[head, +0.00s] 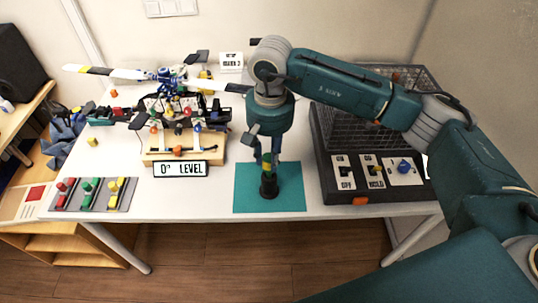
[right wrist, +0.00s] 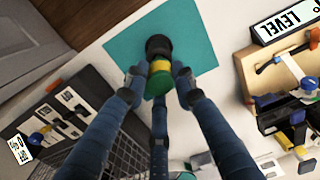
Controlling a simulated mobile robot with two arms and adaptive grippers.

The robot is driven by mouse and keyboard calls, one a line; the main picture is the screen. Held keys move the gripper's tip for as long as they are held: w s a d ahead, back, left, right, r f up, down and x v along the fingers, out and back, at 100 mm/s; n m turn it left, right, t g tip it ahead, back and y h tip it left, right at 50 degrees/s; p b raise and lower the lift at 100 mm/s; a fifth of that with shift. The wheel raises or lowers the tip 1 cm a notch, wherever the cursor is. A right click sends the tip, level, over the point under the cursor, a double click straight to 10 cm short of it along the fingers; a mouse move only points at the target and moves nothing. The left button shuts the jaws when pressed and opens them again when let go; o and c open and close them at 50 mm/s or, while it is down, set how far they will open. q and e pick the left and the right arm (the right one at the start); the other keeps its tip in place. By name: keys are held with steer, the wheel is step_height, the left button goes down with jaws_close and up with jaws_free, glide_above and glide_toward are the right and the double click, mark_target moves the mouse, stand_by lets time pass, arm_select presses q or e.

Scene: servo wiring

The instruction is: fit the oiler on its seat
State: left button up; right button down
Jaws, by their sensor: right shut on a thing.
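A small upright piece with a green top, a yellow band and a black lower part (head: 268,187) stands over the teal mat (head: 290,197) near the table's front edge. I take it for the oiler; its seat I cannot make out separately. My right gripper (head: 267,160) comes down from above and is shut on its green and yellow part. In the right wrist view the fingers (right wrist: 158,84) close on both sides of the oiler (right wrist: 158,66), with its black end towards the mat (right wrist: 190,28). I cannot tell whether the black end touches the mat. My left gripper is out of view.
A wire-mesh box with a black switch panel (head: 345,187) stands right of the mat. A wooden stand (head: 155,159) with a rotor assembly (head: 165,76) and a "0° LEVEL" sign (head: 180,169) is to the left. Red, green and yellow levers (head: 90,192) sit at the front left.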

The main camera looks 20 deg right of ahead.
steer(key=shift+f+b, duration=1.1)
steer(key=shift+f, duration=0.1)
steer(key=c, duration=1.3)
jaws_free()
steer(key=shift+c, duration=0.2)
